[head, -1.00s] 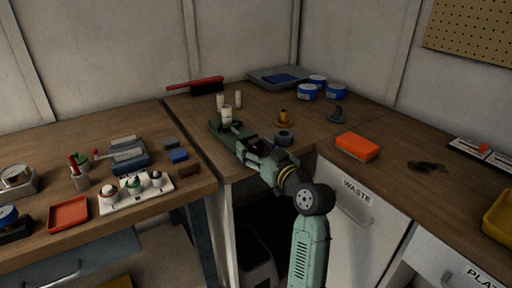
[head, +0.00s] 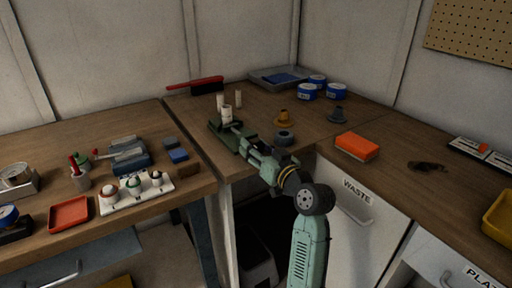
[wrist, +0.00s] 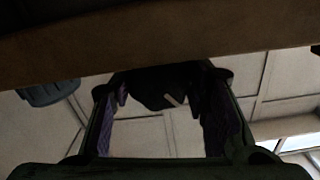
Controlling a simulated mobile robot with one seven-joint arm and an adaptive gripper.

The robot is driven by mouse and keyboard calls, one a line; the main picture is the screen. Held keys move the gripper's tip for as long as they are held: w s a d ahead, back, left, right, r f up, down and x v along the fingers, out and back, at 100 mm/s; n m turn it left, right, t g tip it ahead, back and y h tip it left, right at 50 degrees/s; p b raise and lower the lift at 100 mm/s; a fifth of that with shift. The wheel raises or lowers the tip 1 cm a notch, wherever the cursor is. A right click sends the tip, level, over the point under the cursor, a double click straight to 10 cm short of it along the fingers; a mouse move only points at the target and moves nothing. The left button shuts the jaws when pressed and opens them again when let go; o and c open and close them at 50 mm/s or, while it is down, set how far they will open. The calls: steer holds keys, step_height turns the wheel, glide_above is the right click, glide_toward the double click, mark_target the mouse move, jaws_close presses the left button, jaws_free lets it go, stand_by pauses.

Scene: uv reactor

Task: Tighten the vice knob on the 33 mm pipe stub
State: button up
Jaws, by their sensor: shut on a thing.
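The green vice (head: 217,127) stands at the front corner of the right-hand bench. A pale, upright pipe stub (head: 227,114) stands at the vice; its size cannot be read. My gripper (head: 246,141) reaches in from the front right, low over the bench edge, at the vice's near end. In the wrist view my gripper (wrist: 165,103) has its two purple-padded fingers on either side of a dark vice knob (wrist: 155,88) with a small white mark. The fingers are shut on the knob. In the head view the gripper hides the knob.
Two pale cylinders (head: 238,98) stand behind the stub. A dark ring (head: 284,138) and a brass-coloured piece (head: 282,118) sit right of my gripper. An orange box (head: 357,146) lies farther right. The bench edge (wrist: 200,30) runs close across the wrist view.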

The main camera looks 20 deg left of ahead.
steer(key=shift+m, duration=0.8)
steer(key=o, duration=1.2)
steer(key=v, duration=1.2)
steer(key=shift+s+a, duration=0.1)
